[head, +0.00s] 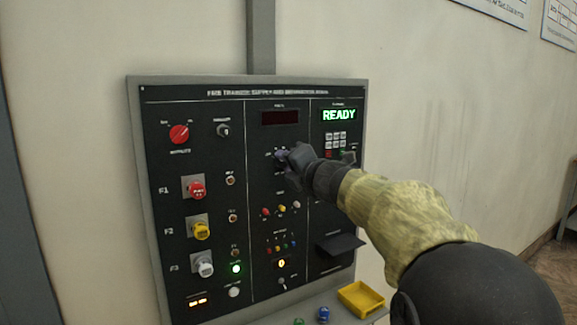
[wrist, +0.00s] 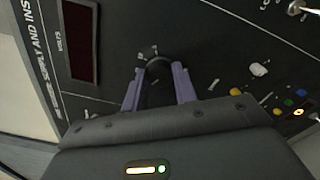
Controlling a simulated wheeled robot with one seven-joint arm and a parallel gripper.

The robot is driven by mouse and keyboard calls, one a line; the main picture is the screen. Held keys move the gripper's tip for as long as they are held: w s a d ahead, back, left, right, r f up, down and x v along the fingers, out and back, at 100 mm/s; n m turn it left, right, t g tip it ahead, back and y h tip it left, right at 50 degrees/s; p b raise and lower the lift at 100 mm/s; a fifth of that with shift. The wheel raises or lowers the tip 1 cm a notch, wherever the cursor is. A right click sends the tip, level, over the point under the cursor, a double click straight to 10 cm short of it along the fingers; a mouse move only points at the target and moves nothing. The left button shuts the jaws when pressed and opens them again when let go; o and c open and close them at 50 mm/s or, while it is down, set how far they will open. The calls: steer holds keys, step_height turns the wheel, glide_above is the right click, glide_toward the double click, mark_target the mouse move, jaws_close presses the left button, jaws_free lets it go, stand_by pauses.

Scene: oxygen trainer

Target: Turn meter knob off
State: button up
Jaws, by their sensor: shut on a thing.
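The meter knob (wrist: 158,72) is a dark round knob on the black panel, below the dark meter display (wrist: 80,40) labelled VOLTS. My gripper (wrist: 158,88) has its two purple fingers on either side of the knob, shut on it. In the head view my gripper (head: 283,155) is at the middle column of the panel, under the dark display (head: 280,117). There it hides most of the knob. The knob's exact pointer position cannot be read.
The panel (head: 245,95) hangs on the wall, with a red rotary knob (head: 179,134), a green READY display (head: 339,114) and a keypad (head: 336,143). Coloured jacks sit below my gripper. A yellow tray (head: 361,298) is on the ledge at the bottom.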

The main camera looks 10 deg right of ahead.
steer(key=shift+f, duration=0.15)
steer(key=o, duration=1)
steer(key=v, duration=1.7)
steer(key=shift+s, duration=0.15)
